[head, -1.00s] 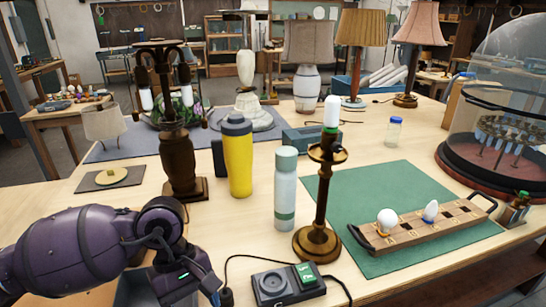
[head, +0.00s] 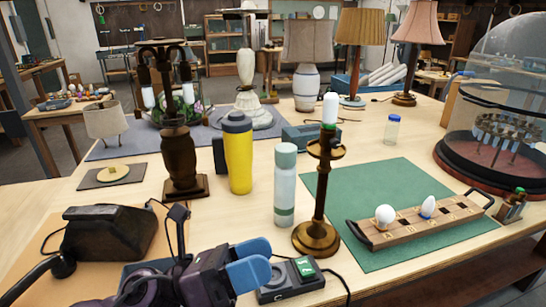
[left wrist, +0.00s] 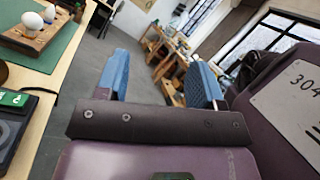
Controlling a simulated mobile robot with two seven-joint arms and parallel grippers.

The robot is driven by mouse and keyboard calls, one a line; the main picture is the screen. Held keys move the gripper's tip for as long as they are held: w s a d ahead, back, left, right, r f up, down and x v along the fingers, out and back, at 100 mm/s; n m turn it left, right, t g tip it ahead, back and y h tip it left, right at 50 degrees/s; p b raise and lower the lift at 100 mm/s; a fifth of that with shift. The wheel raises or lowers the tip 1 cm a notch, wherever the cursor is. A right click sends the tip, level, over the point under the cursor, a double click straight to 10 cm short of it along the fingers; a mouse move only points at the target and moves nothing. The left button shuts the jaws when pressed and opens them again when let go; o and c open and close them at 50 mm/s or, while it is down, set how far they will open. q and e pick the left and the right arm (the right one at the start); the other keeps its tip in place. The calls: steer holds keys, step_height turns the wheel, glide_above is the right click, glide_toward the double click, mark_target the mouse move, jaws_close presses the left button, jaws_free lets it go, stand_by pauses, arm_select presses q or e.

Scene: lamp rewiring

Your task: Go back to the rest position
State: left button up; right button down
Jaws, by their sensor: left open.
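My left gripper (head: 252,261) is at the bottom of the head view, at the near side of the table, left of the small control box (head: 303,272). Its two blue fingers are apart. In the left wrist view the open gripper (left wrist: 160,82) has nothing between its fingers, with floor and far furniture beyond. My right gripper is in neither view. The brass lamp stand (head: 318,200) stands upright with a white bulb (head: 330,108) on top. A wooden tray (head: 452,215) on the green mat (head: 375,180) holds a round bulb (head: 385,214) and a pointed bulb (head: 428,207).
A black device (head: 105,235) sits at the front left, a cable beside it. A yellow bottle (head: 238,155), a pale bottle (head: 285,185) and a dark candelabra lamp (head: 179,160) stand mid-table. A glass dome (head: 505,80) is at the right. Shaded lamps stand behind.

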arm_select(q)
steer(key=w+a+f+n+t+y, duration=0.1)
steer(key=w+a+n+t+y, duration=0.3)
steer(key=n+t, duration=0.5)
steer(key=w+a+n+t+y, duration=0.2)
steer(key=a+n+t+y, duration=0.35)
steer(key=n, duration=0.55)
steer(key=s+a+f+n+g+y, duration=0.1)
steer(key=a+f+n+y, duration=0.9)
steer(key=n, duration=0.4)
steer(key=s+a+f+n+g+y, duration=0.1)
steer(key=s+a+f+n+g, duration=0.2)
steer(key=s+f+n+g, duration=0.55)
steer(key=s+a+f+n+g+y, duration=0.25)
steer(key=s+f+g, duration=0.35)
steer(key=s, duration=0.6)
steer(key=w+f+t+h, duration=0.1)
steer(key=w+f+t, duration=0.6)
steer(key=f, duration=0.4)
steer(key=shift+w+a+f+t, duration=0.15)
steer(key=shift+f+t, duration=0.1)
steer(key=shift+t, duration=0.55)
